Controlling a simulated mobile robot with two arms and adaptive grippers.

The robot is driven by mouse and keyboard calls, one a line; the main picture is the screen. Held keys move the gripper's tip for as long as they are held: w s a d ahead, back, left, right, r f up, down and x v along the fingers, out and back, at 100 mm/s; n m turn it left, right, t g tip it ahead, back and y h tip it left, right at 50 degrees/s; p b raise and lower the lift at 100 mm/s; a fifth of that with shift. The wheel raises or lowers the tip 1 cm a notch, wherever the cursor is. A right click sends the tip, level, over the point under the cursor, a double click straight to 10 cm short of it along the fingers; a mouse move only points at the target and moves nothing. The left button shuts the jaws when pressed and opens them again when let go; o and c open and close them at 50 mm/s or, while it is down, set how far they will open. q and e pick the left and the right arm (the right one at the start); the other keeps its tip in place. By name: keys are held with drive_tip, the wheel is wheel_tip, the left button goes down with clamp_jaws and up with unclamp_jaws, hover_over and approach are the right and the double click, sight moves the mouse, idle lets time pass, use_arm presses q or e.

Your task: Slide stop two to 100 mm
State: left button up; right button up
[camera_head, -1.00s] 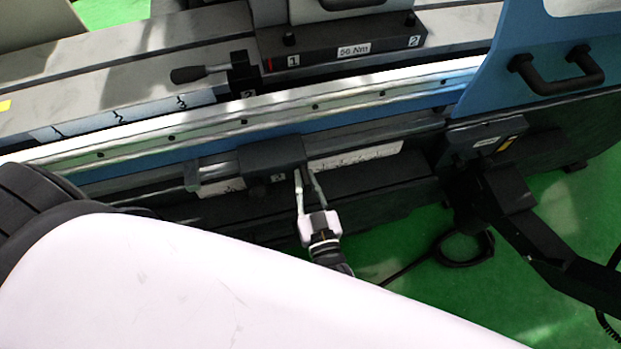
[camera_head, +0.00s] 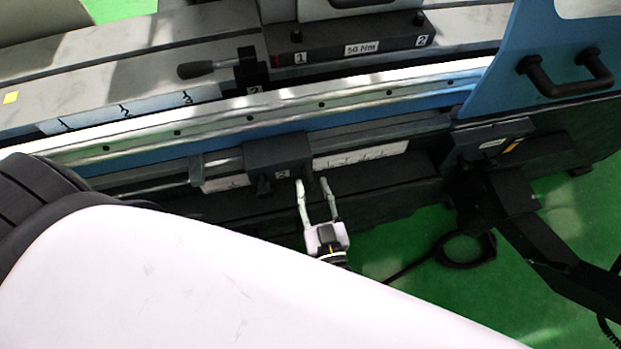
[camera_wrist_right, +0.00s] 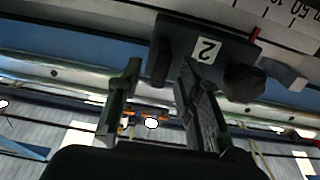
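Stop two is a dark block (camera_head: 279,158) labelled "2", sitting on the machine's lower front rail, with a dark knob on its front face. In the right wrist view the stop (camera_wrist_right: 176,42) hangs at the top, and its knob (camera_wrist_right: 245,82) shows right of the label. My right gripper (camera_head: 312,182) is open, its two fingertips apart just in front of the stop's lower right side. The fingers look empty; contact with the stop cannot be told. My left gripper is not in view.
A white scale strip (camera_head: 360,155) runs behind the rail; its numbers are unreadable in the head view. A second lever-like clamp (camera_head: 250,70) labelled "2" is on the upper table. A black bracket arm (camera_head: 510,195) stands to the right. My white arm link fills the lower left.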

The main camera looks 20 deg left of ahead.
drive_tip(key=v, duration=0.9)
